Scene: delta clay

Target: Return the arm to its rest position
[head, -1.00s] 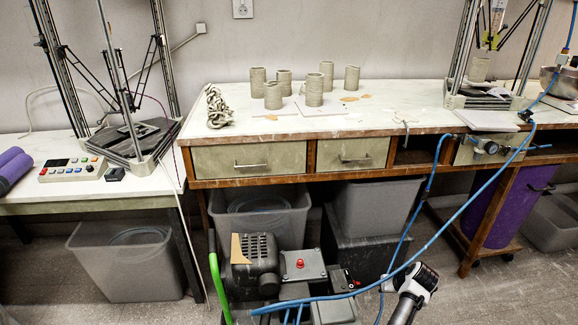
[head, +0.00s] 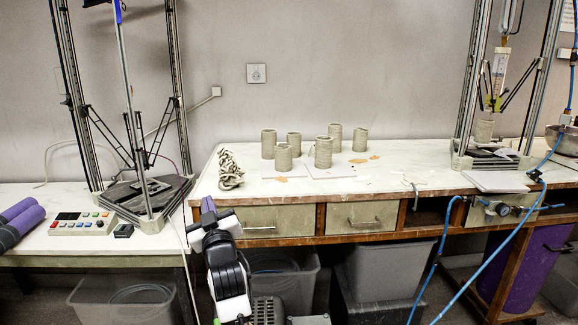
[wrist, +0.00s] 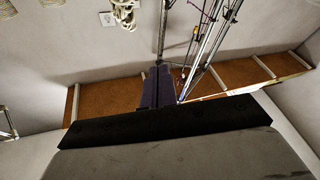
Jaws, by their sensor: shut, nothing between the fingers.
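My arm stands up from the bottom edge in the head view, left of centre, in front of the workbench. The wrist view looks upside down toward the wall and the delta printer.
The workbench (head: 435,178) bears several clay cylinders and a clay coil (head: 229,170). A delta printer (head: 146,190) and a control box (head: 82,223) stand on the left table. A blue hose (head: 490,262) hangs at right. Bins sit below the bench.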

